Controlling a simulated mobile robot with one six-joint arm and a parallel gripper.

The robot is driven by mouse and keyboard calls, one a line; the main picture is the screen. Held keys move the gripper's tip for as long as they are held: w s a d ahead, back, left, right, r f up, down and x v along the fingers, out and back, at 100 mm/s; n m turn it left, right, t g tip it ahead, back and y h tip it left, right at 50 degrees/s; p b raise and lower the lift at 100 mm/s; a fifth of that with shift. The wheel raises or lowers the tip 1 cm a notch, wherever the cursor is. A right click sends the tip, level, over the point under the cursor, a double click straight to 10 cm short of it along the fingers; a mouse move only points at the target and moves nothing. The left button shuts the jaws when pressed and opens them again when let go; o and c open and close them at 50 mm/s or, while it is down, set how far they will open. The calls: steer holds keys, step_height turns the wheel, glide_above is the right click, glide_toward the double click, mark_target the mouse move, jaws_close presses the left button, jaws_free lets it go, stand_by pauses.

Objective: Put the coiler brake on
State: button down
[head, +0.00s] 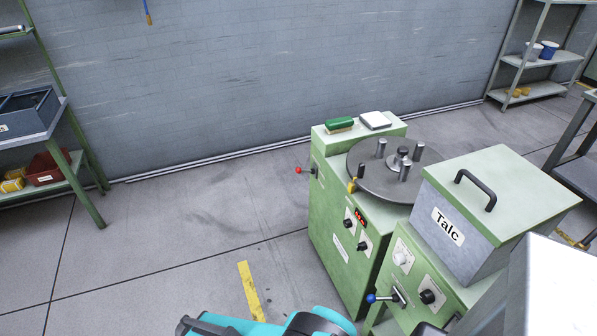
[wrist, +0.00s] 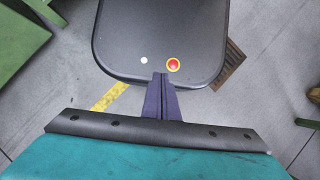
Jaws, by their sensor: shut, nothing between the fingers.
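The green coiler cabinet (head: 345,225) stands at the centre right in the head view, with a dark round plate (head: 372,186) carrying several upright metal pins on top. A lever with a red ball (head: 299,170) sticks out from the cabinet's left side, near its top. A second lever with a blue ball (head: 372,298) is on the front of the neighbouring green machine. No label tells which lever is the brake. My gripper (wrist: 161,76) is shut and empty in the wrist view, over my own dark base, far from both levers. The gripper fingers do not show in the head view.
A green brush (head: 340,125) and a white box (head: 375,120) lie on the cabinet top. The talc box (head: 475,215) stands to the right. A shelf (head: 45,135) stands at the left. The floor (head: 190,230) left of the cabinet is clear, with a yellow strip (head: 250,290).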

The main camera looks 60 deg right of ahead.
steer(key=shift+d, duration=0.1)
steer(key=w+d+f+m+t+b, duration=0.3)
steer(key=w+d+f+t+b, duration=0.15)
steer(key=w+d, duration=0.6)
steer(key=w+d+r+m+t+h+b, duration=0.1)
steer(key=w+d+m+t+h+b, duration=0.1)
steer(key=w+d, duration=0.55)
steer(key=w+d+m+t+h+b, duration=0.1)
steer(key=w+d+t+h+b, duration=0.2)
steer(key=d, duration=0.8)
steer(key=w+d+r+m+t+h+b, duration=0.1)
steer(key=w+d+m+t+b, duration=0.1)
steer(key=w+d, duration=0.65)
steer(key=s+d+r+m+t+h+b, duration=0.1)
steer(key=d+r+t+h+b, duration=0.3)
steer(key=d, duration=0.7)
steer(key=d+r+m+b, duration=0.2)
steer(key=d+r, duration=0.3)
steer(key=d, duration=0.6)
steer(key=s+d+r+n+t+h+b, duration=0.1)
steer(key=s+d+r+t+b, duration=0.4)
steer(key=s+d+r, duration=0.7)
steer(key=d+r+h+b, duration=0.1)
steer(key=d, duration=0.2)
steer(key=shift+d+r+t, duration=0.2)
steer(key=shift+r+t, duration=0.15)
steer(key=shift+r, duration=0.05)
